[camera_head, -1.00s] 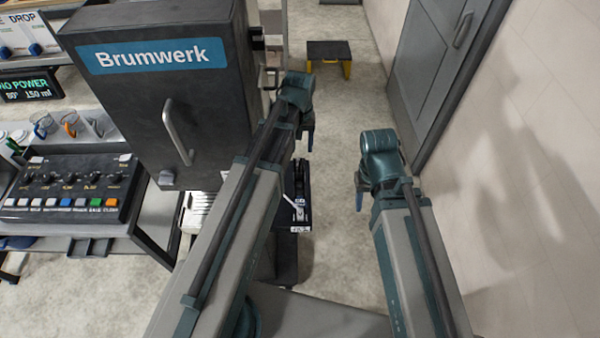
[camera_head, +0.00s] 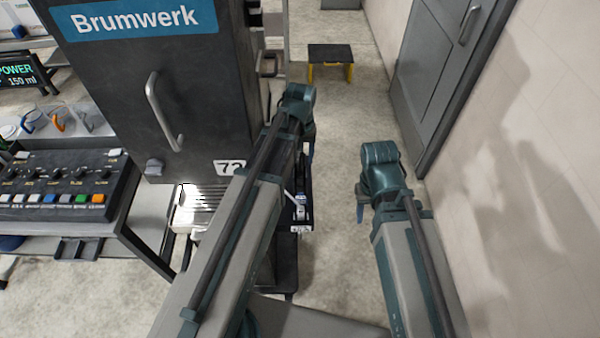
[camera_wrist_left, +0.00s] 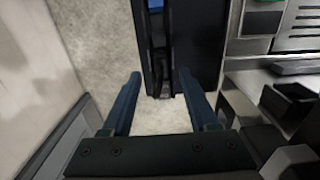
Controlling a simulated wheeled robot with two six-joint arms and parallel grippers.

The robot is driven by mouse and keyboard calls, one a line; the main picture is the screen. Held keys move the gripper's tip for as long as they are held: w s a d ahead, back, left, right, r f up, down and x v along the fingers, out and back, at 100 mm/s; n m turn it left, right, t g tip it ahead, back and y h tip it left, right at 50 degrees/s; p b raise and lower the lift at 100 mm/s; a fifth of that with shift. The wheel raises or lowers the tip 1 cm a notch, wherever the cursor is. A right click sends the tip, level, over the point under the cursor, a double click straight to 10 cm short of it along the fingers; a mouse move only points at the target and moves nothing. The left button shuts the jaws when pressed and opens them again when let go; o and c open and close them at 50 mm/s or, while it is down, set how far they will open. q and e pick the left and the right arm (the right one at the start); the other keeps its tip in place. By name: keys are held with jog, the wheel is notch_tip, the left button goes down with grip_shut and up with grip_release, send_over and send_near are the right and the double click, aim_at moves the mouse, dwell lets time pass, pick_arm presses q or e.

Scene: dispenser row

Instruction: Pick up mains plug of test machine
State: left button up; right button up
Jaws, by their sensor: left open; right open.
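A dark machine marked Brumwerk (camera_head: 150,90) stands left of my left arm. Beside it, a small black holder (camera_head: 305,219) with a white label carries a pale grey piece (camera_head: 299,205). I cannot tell whether this piece is the mains plug, and no plug is clearly seen elsewhere. My left gripper (camera_head: 308,142) points down near the holder. In the left wrist view its open fingers (camera_wrist_left: 159,92) have nothing visible held between them; a black slotted post (camera_wrist_left: 181,45) lies beyond. My right gripper (camera_head: 361,206) is open, apart to the right, its fingers only partly visible.
A control panel (camera_head: 62,180) with coloured buttons sits on a bench at left. A metal grate (camera_head: 196,208) is under the machine. A black-topped step (camera_head: 331,56) stands behind on open floor. A wall (camera_head: 530,170) and grey door (camera_head: 430,75) bound the right.

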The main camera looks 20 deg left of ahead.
aim_at(300, 166)
pick_arm(q)
notch_tip(300, 166, down, 5)
jog(key=b, duration=0.5)
jog(key=shift+a+f, duration=0.1)
jog(key=shift+f, duration=0.05)
jog(key=shift+c, duration=0.3)
grip_shut()
